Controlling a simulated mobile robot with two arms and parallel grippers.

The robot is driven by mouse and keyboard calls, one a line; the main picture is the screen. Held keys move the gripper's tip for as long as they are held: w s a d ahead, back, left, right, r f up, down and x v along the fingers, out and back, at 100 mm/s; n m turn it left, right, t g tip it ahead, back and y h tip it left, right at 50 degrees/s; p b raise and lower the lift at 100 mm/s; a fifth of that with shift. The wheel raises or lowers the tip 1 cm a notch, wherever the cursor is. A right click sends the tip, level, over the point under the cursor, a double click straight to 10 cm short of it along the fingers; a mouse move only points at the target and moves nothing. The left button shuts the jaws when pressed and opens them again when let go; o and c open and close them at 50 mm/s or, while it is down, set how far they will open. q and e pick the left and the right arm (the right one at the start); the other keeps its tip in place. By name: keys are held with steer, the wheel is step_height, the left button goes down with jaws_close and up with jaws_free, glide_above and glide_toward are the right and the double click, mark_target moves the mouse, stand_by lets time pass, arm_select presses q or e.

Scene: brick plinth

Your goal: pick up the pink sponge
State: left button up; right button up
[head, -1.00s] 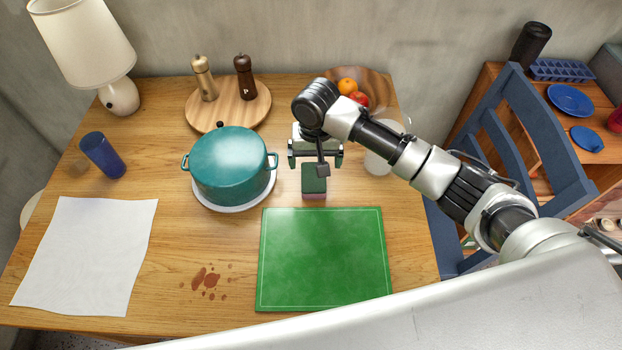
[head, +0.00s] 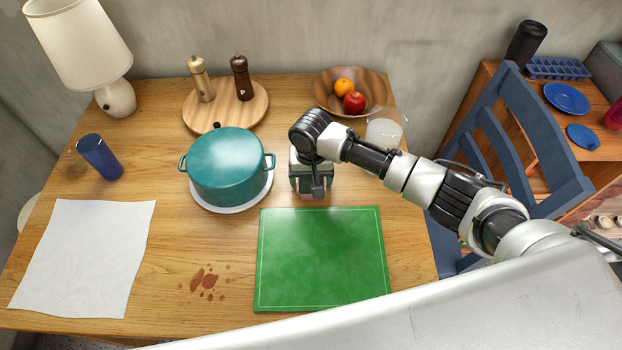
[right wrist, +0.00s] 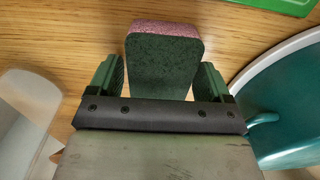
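The pink sponge (right wrist: 164,60) is a block with a dark green face and a pink layer along its far edge in the right wrist view. In the head view it is mostly hidden under my right gripper (head: 313,187), just behind the green cutting board (head: 322,260). My right gripper is open, with one green-padded finger on each side of the sponge. In the right wrist view (right wrist: 160,80) narrow gaps show between the fingers and the sponge. My left gripper is not in view.
A teal pot (head: 227,168) stands close left of the gripper. A translucent cup (head: 383,133) and a wooden fruit bowl (head: 325,97) are to the right and behind. A white paper sheet (head: 85,255) lies at left. Reddish-brown spots mark the table (head: 180,230).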

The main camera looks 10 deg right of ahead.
steer(key=c, duration=0.7)
steer(key=shift+o, duration=0.2)
steer(key=shift+r, duration=0.1)
steer(key=shift+r, duration=0.5)
step_height(320, 180, up, 3)
steer(key=shift+f, duration=0.2)
steer(key=s+d+r, duration=0.7)
steer(key=s+d, duration=0.1)
steer(key=shift+s+r+p, duration=0.15)
steer(key=shift+s+p, duration=0.1)
steer(key=shift+p, duration=0.1)
